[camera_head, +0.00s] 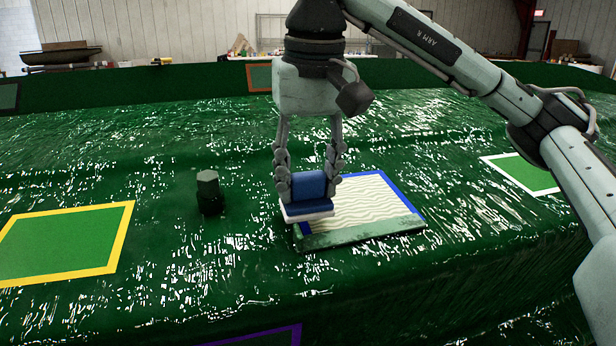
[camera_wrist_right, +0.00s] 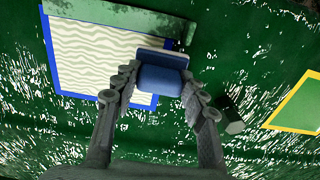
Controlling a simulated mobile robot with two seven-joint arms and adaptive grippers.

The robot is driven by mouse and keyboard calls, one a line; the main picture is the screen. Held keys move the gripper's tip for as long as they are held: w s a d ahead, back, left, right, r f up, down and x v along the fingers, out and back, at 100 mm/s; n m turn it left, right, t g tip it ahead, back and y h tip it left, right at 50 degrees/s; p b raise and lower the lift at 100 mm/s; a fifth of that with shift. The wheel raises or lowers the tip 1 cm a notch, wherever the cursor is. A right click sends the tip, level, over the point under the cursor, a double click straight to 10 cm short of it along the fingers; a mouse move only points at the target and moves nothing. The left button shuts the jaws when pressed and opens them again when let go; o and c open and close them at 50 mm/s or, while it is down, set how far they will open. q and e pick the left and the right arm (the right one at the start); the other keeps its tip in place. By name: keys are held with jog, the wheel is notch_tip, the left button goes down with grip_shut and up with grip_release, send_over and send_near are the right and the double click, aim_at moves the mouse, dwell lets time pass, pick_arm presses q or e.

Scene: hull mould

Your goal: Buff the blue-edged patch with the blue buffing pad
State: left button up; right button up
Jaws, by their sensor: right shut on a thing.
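The blue-edged patch (camera_head: 365,205) lies on the green mould, with a cream, wavy-lined surface; it also shows in the right wrist view (camera_wrist_right: 90,55). The blue buffing pad (camera_head: 309,189) has a blue grip block over a pale base. My right gripper (camera_head: 309,180) is shut on the pad's block, at the patch's left edge in the head view. The pad also shows between the fingers in the right wrist view (camera_wrist_right: 160,78). I cannot tell whether its underside touches the surface. The pad and fingers hide part of the patch's left side. My left gripper is not in view.
A green ledge (camera_head: 362,235) runs along the patch's near edge. A dark green post (camera_head: 208,192) stands left of the pad. A yellow-edged patch (camera_head: 65,243) lies at left, and a white-edged one (camera_head: 525,174) at right. An orange-edged patch (camera_head: 260,77) is behind.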

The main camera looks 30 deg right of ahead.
jog(key=shift+w+f+b, duration=0.1)
jog(key=shift+f+b, duration=0.5)
jog(key=shift+f, duration=0.2)
jog(key=shift+r, duration=0.1)
dwell(0.5)
jog(key=shift+s+d+p, duration=0.15)
jog(key=shift+s+d, duration=0.15)
jog(key=shift+d, duration=0.85)
jog(key=shift+s+d+p, duration=0.2)
jog(key=shift+s+d, duration=0.15)
jog(key=shift+d, duration=0.85)
jog(key=shift+s+d+p, duration=0.15)
jog(key=shift+s+d, duration=0.15)
jog(key=shift+d, duration=0.85)
jog(key=shift+s+d, duration=0.35)
jog(key=shift+d, duration=1.1)
jog(key=shift+s+d, duration=0.4)
jog(key=shift+d, duration=1)
jog(key=shift+s+d, duration=0.35)
jog(key=shift+d, duration=1.1)
jog(key=shift+w+d+r+p, duration=0.15)
jog(key=shift+w+p, duration=0.15)
jog(key=shift+w, duration=0.15)
jog(key=shift+w+d, duration=0.15)
jog(key=shift+w, duration=0.65)
